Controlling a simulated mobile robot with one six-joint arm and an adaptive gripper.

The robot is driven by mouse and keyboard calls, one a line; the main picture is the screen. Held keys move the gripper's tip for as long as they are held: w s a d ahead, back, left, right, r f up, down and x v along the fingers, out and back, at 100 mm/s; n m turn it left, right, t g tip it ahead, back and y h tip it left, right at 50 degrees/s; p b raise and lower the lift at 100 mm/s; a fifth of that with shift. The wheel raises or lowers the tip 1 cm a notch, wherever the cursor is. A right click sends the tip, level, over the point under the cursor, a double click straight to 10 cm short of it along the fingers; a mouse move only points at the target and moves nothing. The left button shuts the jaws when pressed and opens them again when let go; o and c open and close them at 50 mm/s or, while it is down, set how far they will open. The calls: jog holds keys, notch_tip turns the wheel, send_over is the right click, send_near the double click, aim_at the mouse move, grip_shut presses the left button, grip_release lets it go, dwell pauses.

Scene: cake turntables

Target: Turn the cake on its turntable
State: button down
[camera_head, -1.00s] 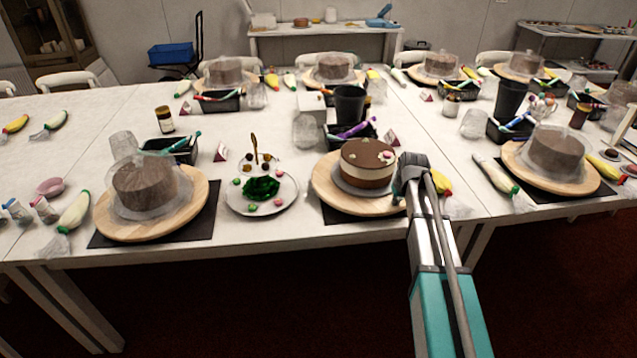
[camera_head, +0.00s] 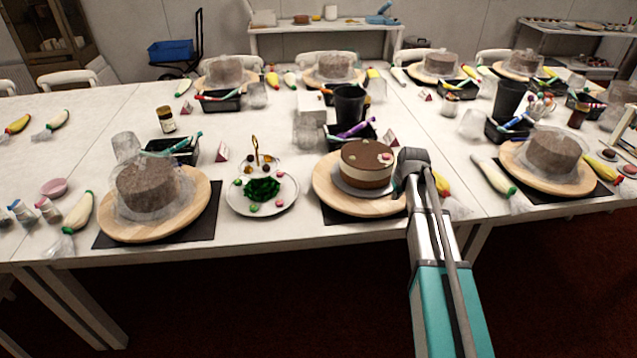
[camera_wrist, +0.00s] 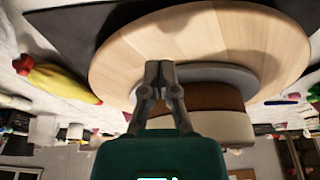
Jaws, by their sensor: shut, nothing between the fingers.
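The cake (camera_head: 367,163), brown on top with a cream band and a few pink and pale decorations, sits on a grey board on the round wooden turntable (camera_head: 330,192). In the wrist view the turntable (camera_wrist: 205,35) spans the upper middle, with the cake (camera_wrist: 215,97) below it, partly behind my gripper. My gripper (camera_wrist: 159,66) is shut and empty, its fingertips over the turntable's wood close to the grey board. In the head view my gripper (camera_head: 408,180) is at the right edge of the turntable, beside the cake. Whether the fingertips touch the wood cannot be told.
A plate (camera_head: 284,199) with green and pink decorations lies left of the turntable. A black cup (camera_head: 349,104) and a dark tray of pens stand behind the cake. A yellow piping bag (camera_head: 441,184) lies just right of my gripper. Covered cakes on other turntables stand around.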

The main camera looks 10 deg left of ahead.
notch_tip(320, 180, up, 6)
jog(key=p, duration=0.6)
dwell(0.4)
jog(key=b, duration=0.1)
send_over(343, 204)
jog(key=shift+s+d+f, duration=0.1)
jog(key=shift+s+f, duration=0.25)
jog(key=shift+f, duration=0.1)
jog(key=shift+f, duration=0.2)
jog(key=shift+f+b, duration=2.8)
jog(key=shift+b, duration=0.2)
jog(key=shift+f, duration=0.25)
jog(key=shift+f+b, duration=0.75)
jog(key=shift+b, duration=0.25)
jog(key=shift+d, duration=0.1)
